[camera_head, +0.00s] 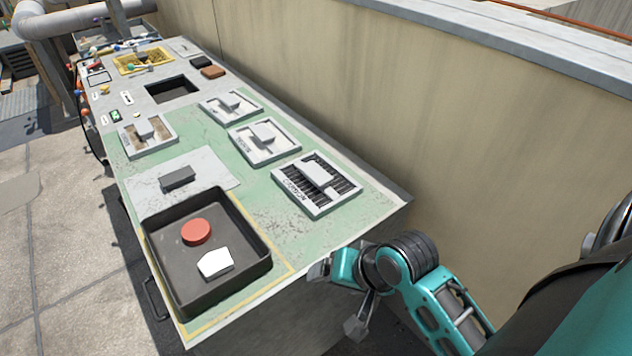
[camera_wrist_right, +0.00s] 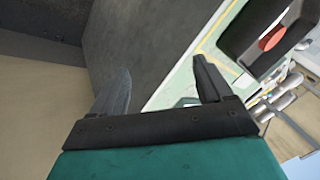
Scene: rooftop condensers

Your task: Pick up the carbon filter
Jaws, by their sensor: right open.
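The carbon filter (camera_head: 346,196) is a light grey square frame with black slats, a pale raised grip block in the middle and a dark label along one edge. It lies flat on the green bench top near the right edge in the head view. My right gripper (camera_head: 338,299) is open and empty, beside the near end of the bench and apart from the filter. Its two fingers (camera_wrist_right: 161,70) are spread in the right wrist view, with nothing between them. The carbon filter cannot be made out there. My left gripper is not in view.
Two similar pale filters (camera_head: 265,155) (camera_head: 231,117) lie beyond it, and another (camera_head: 148,147) to the left. A dark tray (camera_head: 171,271) holds a red disc (camera_head: 196,232) and a white piece (camera_head: 214,262). A beige wall (camera_head: 420,130) runs behind the bench. Green surface between tray and filter is clear.

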